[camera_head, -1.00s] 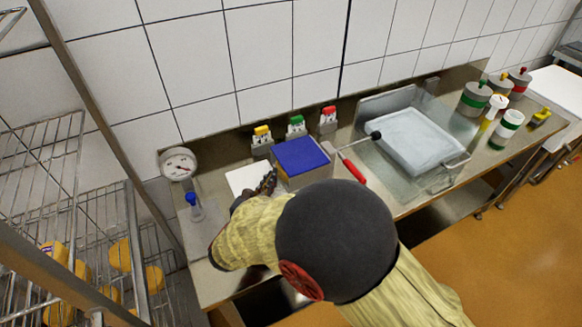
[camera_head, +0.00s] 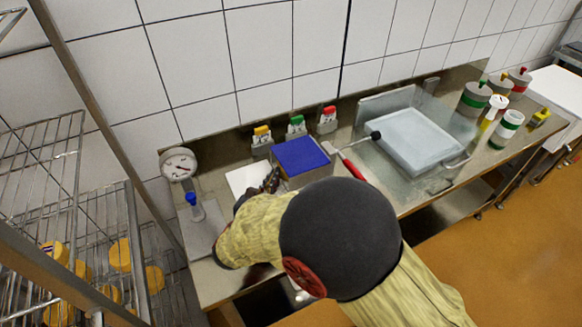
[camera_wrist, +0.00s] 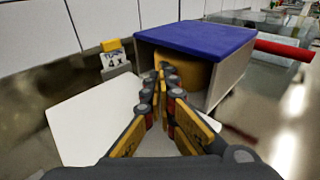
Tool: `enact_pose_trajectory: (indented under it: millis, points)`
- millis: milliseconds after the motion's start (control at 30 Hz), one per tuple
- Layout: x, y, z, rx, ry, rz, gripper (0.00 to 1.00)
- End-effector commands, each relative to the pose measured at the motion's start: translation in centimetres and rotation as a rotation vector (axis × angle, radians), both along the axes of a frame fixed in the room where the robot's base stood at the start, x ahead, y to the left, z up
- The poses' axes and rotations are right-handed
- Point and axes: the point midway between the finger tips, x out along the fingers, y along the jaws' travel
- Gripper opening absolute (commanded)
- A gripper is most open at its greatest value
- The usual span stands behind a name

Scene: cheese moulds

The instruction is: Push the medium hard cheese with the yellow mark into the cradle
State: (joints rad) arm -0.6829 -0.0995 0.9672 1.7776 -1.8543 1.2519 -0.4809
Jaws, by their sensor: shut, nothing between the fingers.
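An orange-yellow cheese (camera_wrist: 194,75) sits inside the open side of a grey box with a blue top (camera_wrist: 198,38). The box also shows in the head view (camera_head: 301,157), where the cheese is hidden. I cannot see a mark on the cheese, and I cannot tell whether this box is the cradle. My gripper (camera_wrist: 166,72) is shut and empty, its fingertips together at the box's opening, in front of the cheese. Whether they touch it is unclear. In the head view my gripper (camera_head: 270,180) is partly hidden by my arm.
A white board (camera_wrist: 95,118) lies left of the box. Yellow-, green- and red-topped holders (camera_head: 261,138) stand behind it. A red-handled tool (camera_head: 352,166) and a pale tray (camera_head: 418,140) are to the right. A dial gauge (camera_head: 179,165) and blue-capped bottle (camera_head: 194,205) stand left.

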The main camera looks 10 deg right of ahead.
Motion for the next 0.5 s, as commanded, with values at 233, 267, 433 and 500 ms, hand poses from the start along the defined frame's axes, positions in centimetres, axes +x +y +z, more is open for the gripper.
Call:
enact_pose_trajectory:
  millis: [233, 267, 433, 500]
  points:
    - [0.07, -0.36, -0.02, 0.0, 0.001, -0.001, 0.0]
    - [0.08, -0.4, -0.02, 0.0, 0.001, -0.001, 0.0]
    - [0.14, -0.63, -0.02, 0.001, 0.0, -0.001, 0.0]
    - [0.17, -0.73, -0.02, 0.001, 0.001, -0.002, 0.0]
